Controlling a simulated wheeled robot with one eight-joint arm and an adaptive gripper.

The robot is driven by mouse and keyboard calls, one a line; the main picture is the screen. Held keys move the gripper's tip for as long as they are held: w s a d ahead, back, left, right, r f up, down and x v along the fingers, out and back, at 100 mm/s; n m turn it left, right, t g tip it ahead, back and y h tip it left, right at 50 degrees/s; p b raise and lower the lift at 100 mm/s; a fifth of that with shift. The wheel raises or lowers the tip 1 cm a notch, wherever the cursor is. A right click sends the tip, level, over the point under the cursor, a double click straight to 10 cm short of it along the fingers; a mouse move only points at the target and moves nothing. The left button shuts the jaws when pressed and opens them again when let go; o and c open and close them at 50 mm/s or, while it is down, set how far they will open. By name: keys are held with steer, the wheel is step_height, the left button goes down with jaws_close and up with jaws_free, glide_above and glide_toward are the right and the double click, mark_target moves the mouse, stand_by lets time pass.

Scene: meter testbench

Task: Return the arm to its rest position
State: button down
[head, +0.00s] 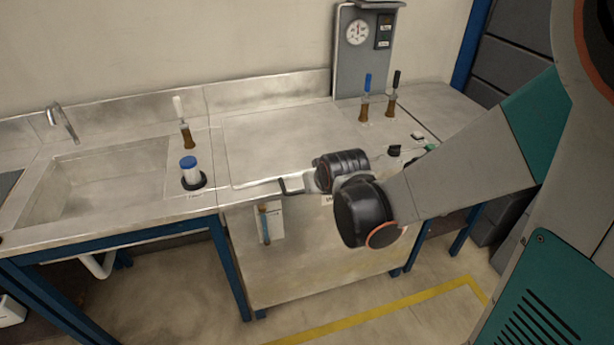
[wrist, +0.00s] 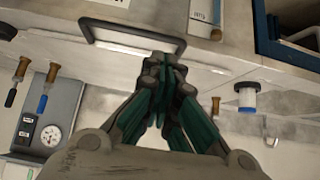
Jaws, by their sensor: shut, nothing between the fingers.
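My gripper (wrist: 164,62) is shut and empty, with its dark green fingers together, in the wrist view. Its tips are close to one end of a dark bar handle (wrist: 131,36) on the bench front; I cannot tell if they touch. In the head view my arm reaches in from the right, and its black wrist joints sit in front of the bench's front edge. The handle (head: 283,187) shows just left of them. The gripper itself is mostly hidden there.
The metal bench (head: 230,207) holds a sink (head: 95,185) at left and a blue-capped bottle (head: 190,172). A yellow line (head: 380,319) crosses the clear floor in front.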

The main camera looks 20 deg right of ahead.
steer(key=s+r, duration=0.5)
steer(key=s, duration=0.5)
steer(key=s+r+g, duration=0.1)
steer(key=s+r, duration=0.4)
steer(key=s, duration=0.5)
steer(key=shift+s+g, duration=0.3)
